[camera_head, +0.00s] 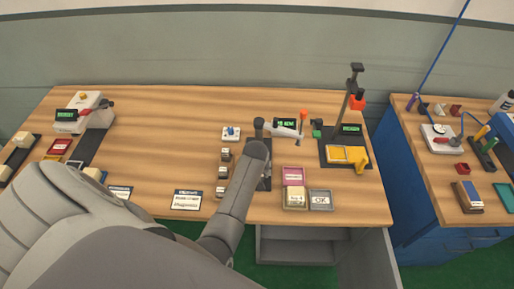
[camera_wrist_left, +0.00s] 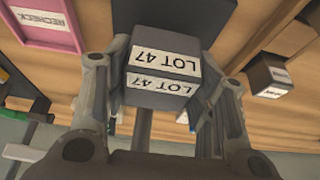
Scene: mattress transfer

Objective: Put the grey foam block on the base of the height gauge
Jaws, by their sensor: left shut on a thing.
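The grey foam block (camera_wrist_left: 155,92) is dark grey with white LOT 47 labels on its visible faces. In the left wrist view, my left gripper (camera_wrist_left: 155,76) is shut on it, one finger on each side. In the head view my left arm hides the block and the fingers. The apparent height gauge (camera_head: 351,90) stands upright at the right of the wooden table, with a dark column, a red-orange part and a green display. My right gripper is not in view.
A pink RECHECK tray (camera_head: 292,171) and a grey OK tray (camera_head: 320,199) lie in front of the gauge. Several small blocks (camera_head: 223,173) stand left of my arm. A white instrument (camera_head: 97,117) is at the left. A blue bench (camera_head: 371,180) adjoins the right.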

